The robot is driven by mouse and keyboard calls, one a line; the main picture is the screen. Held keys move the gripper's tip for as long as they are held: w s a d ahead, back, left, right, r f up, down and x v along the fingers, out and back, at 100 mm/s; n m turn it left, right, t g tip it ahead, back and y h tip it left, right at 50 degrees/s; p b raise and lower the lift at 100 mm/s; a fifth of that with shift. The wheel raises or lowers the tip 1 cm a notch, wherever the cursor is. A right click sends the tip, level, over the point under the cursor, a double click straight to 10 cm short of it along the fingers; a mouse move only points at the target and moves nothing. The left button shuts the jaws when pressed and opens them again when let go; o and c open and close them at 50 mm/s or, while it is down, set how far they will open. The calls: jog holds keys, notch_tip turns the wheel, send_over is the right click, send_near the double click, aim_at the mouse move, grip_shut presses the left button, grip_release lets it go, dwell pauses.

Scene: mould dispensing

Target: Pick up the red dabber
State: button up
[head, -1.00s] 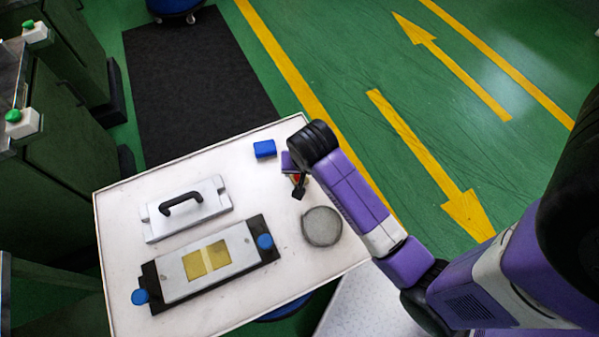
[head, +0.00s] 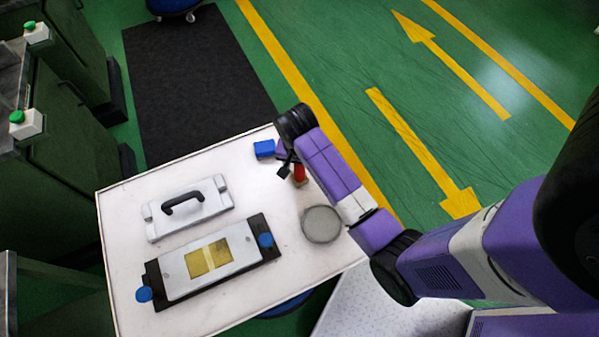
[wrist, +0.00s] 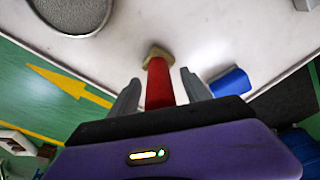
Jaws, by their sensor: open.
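The red dabber (head: 299,173) stands near the far right edge of the white table, partly hidden by my arm in the head view. In the wrist view the red dabber (wrist: 159,84) shows a red handle and a yellowish end resting toward the table. My gripper (wrist: 160,88) is open, with one grey finger on each side of the dabber's handle. A gap shows between the handle and each finger. In the head view my gripper's fingers are mostly hidden behind my wrist.
A blue block (head: 264,149) lies close beside the dabber; it also shows in the wrist view (wrist: 230,82). A round grey dish (head: 321,224) is nearer me. A mould plate (head: 178,283) with yellow squares and a handled lid (head: 188,208) occupy the table's left side.

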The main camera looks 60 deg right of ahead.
jog(key=shift+f, duration=0.45)
grip_shut()
jog(key=shift+r, duration=0.1)
